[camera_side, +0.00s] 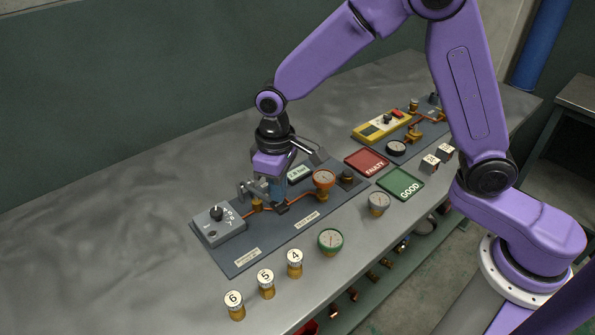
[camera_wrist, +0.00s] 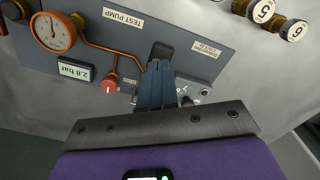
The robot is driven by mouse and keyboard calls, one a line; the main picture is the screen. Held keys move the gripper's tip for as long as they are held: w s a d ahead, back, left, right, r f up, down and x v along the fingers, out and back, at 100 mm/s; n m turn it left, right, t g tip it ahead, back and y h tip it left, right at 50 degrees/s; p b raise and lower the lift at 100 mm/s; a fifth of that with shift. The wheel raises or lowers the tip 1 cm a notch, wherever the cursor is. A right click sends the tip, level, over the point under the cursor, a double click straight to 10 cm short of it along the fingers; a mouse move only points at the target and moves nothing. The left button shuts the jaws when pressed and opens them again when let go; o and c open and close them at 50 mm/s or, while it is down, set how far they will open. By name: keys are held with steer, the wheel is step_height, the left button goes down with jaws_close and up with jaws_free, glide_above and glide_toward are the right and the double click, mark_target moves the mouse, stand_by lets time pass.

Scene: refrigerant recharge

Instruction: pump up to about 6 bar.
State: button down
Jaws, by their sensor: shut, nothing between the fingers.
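The test pump sits on a dark blue-grey board (camera_side: 240,262). Its orange gauge (camera_side: 323,179) also shows in the wrist view (camera_wrist: 53,33). The small display (camera_wrist: 79,71) reads 2.8 bar. A red knob (camera_wrist: 109,86) sits on the copper line. The black pump pad (camera_wrist: 161,50) shows just beyond my fingertips; it shows in the side view too (camera_side: 282,208). My gripper (camera_wrist: 159,66) is shut and empty, pointing down over the pump, its tips at or just above the pad. I cannot tell whether they touch. The fingers hide part of the pump.
A grey knob box (camera_side: 218,224) stands left of the pump. Red FAULTY (camera_side: 362,153) and green GOOD (camera_side: 416,193) trays lie to the right. A green gauge (camera_side: 330,241), a grey gauge (camera_side: 378,204) and numbered caps (camera_side: 266,283) stand in front. The bench's left part is clear.

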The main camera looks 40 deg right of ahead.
mark_target(278, 204)
stand_by(2.2)
stand_by(0.7)
steer(key=shift+f, duration=2.6)
steer(key=shift+r, duration=2.65)
steer(key=shift+f, duration=0.1)
steer(key=shift+f, duration=1.15)
steer(key=shift+r, duration=1.3)
